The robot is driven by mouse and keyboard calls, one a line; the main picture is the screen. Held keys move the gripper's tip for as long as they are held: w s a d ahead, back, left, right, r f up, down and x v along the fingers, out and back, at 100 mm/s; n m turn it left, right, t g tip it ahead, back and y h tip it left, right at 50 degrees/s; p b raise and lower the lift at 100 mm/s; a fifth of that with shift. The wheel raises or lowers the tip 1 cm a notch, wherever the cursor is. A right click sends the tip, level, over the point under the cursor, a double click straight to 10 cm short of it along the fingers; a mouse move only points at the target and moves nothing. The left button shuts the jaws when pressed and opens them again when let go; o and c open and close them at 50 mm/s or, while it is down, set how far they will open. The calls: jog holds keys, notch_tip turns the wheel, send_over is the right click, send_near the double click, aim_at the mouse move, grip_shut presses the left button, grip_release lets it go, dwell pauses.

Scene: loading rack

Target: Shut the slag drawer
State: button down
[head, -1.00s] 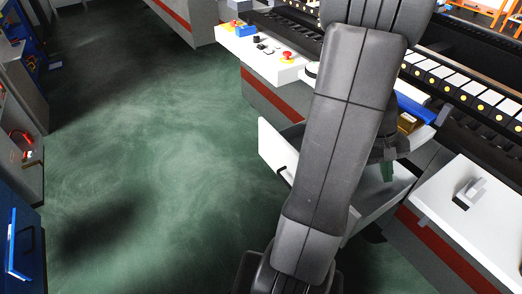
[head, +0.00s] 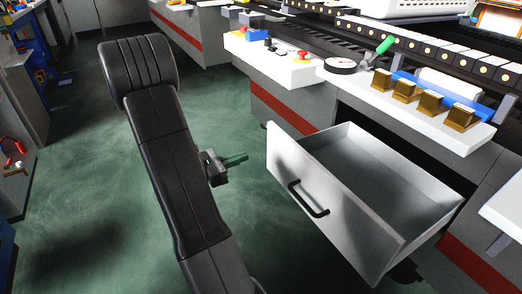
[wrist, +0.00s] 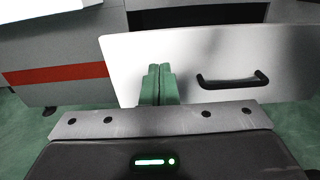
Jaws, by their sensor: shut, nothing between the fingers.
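The slag drawer (head: 335,212) is pulled far out from the rack and looks empty. Its pale front has a black bar handle (head: 308,199). In the wrist view the drawer front (wrist: 200,55) fills the middle and right, with the handle (wrist: 233,81) right of the fingers. My gripper (head: 238,159) is in front of the drawer, to its left in the head view, with its green fingers pointing toward it. In the wrist view my gripper (wrist: 159,82) has its fingers together and empty. A gap shows between fingers and drawer front in the head view.
Above the drawer, a white shelf (head: 370,100) carries several brass blocks (head: 430,104) and a black and white disc (head: 340,66). A control panel with a red button (head: 303,56) is left of it. Green floor (head: 95,180) is open at the left.

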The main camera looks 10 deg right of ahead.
aim_at(287, 141)
jog(key=b+x, duration=0.3)
jog(key=x, duration=1.1)
